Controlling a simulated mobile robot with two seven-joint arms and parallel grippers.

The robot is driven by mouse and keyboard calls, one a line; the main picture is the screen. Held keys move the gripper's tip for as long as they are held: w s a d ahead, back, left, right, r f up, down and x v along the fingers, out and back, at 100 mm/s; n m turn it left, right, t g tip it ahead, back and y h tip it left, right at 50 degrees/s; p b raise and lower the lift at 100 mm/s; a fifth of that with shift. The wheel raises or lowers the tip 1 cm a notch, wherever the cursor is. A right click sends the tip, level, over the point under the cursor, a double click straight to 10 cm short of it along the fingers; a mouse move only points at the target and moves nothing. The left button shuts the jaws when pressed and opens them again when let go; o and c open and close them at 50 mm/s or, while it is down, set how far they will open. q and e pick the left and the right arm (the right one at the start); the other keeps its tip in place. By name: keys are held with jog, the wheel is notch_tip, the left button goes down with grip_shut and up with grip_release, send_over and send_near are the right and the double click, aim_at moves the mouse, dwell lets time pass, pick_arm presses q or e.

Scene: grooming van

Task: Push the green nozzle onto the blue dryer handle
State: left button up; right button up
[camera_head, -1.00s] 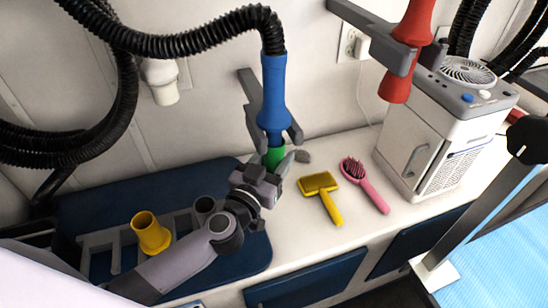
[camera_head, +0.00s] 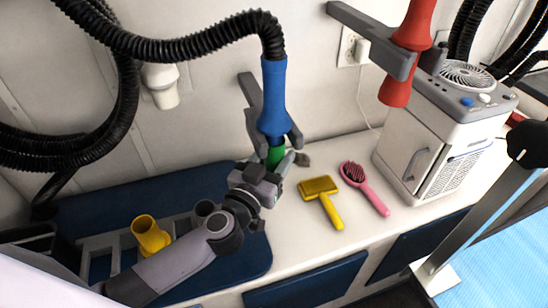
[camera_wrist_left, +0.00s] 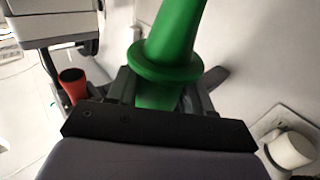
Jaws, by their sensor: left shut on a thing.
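The blue dryer handle (camera_head: 273,92) hangs upright in a grey wall bracket (camera_head: 250,92), with a black hose from its top. The green nozzle (camera_head: 275,157) is directly below the handle's lower end, roughly in line with it. Whether they touch or overlap is hard to tell. My left gripper (camera_head: 277,170) is shut on the green nozzle from below and the left. In the left wrist view, the nozzle (camera_wrist_left: 172,45) rises between the fingers, its wide collar just above them. The handle's joint with it is not visible there. My right gripper is not in view.
A yellow brush (camera_head: 321,189) and a pink brush (camera_head: 360,177) lie on the white counter. A red handle (camera_head: 395,91) hangs in another bracket near a white machine (camera_head: 435,135).

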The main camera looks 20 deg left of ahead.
pick_arm(q)
jog(key=shift+r, duration=0.15)
jog(key=o, duration=1.3)
jog(key=shift+o, duration=0.2)
jog(key=v, duration=0.7)
jog(key=shift+s, duration=0.1)
